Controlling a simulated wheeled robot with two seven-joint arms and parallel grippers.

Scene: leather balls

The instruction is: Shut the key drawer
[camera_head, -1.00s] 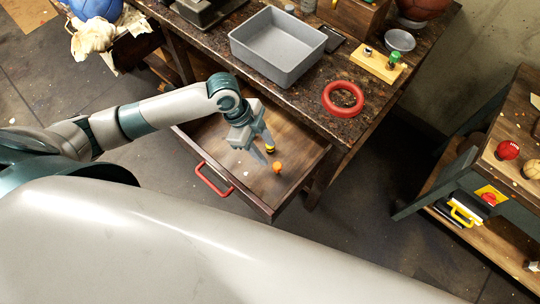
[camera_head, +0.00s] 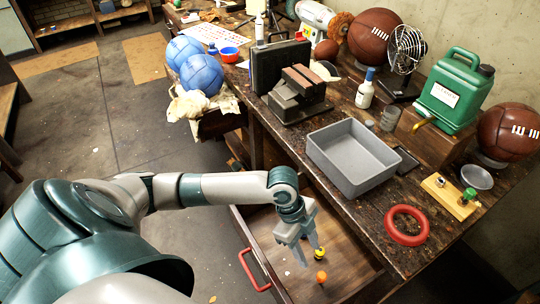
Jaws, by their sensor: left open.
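The key drawer (camera_head: 271,251) is pulled out from under the workbench (camera_head: 330,215). Its red handle (camera_head: 252,272) is on the front panel, at the left. Inside the drawer are a small orange-topped item (camera_head: 321,277) and a yellow-and-black item (camera_head: 319,254). My left gripper (camera_head: 309,255) is open, pointing down over the drawer's inside, close to the yellow-and-black item. I cannot tell whether it touches it. The drawer's near part is cut off by the lower frame edge. My right gripper is not in view.
On the bench stand a grey bin (camera_head: 352,158), a red ring (camera_head: 407,225), a vise (camera_head: 298,92), a green jerrycan (camera_head: 455,90) and leather balls (camera_head: 375,37). The floor left of the drawer is clear.

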